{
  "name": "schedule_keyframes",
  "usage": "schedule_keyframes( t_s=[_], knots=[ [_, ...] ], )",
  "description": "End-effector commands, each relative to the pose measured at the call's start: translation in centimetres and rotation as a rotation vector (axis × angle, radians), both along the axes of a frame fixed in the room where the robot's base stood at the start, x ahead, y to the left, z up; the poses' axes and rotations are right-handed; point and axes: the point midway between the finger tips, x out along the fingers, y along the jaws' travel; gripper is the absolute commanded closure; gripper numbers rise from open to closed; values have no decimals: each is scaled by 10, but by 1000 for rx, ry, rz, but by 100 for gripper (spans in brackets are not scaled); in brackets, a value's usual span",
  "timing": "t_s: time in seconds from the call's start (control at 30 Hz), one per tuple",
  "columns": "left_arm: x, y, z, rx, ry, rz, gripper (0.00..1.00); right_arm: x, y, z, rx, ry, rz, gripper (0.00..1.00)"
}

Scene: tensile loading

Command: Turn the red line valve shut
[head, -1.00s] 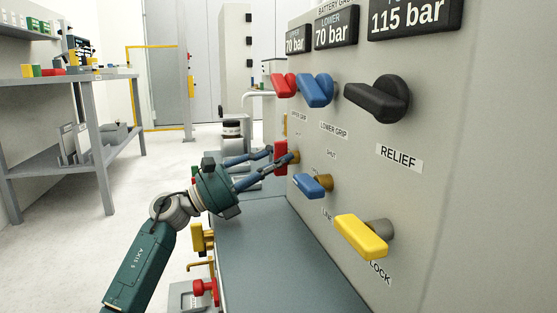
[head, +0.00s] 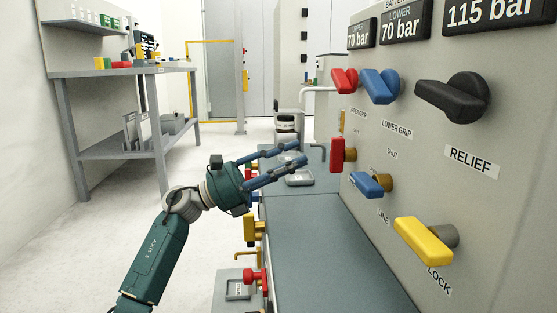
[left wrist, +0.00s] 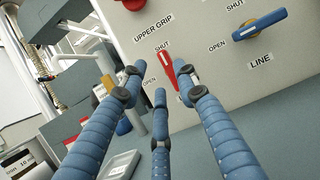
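The red line valve handle (head: 337,154) stands upright on the grey panel, above and left of the blue line valve handle (head: 367,185), which lies level. In the left wrist view the red handle (left wrist: 167,70) points towards its SHUT label (left wrist: 162,47), and the blue handle (left wrist: 260,24) points towards OPEN. My left gripper (head: 300,153) is left of the red handle and apart from it. Its blue fingers are spread and empty, and they show in front of the panel in the left wrist view (left wrist: 157,80). My right gripper is not in view.
Red (head: 344,80), blue (head: 380,86) and black (head: 453,97) knobs sit higher on the panel. A yellow lock handle (head: 425,241) juts out lower right. A grey-green bench top (head: 320,250) runs below. Open floor lies to the left.

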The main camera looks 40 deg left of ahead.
Motion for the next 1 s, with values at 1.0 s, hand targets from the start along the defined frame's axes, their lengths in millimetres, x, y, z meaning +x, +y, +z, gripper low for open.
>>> schedule_keyframes(
  t_s=[1.0],
  knots=[
    [-26,22,14,0,0,0,69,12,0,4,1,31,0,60]
  ],
)
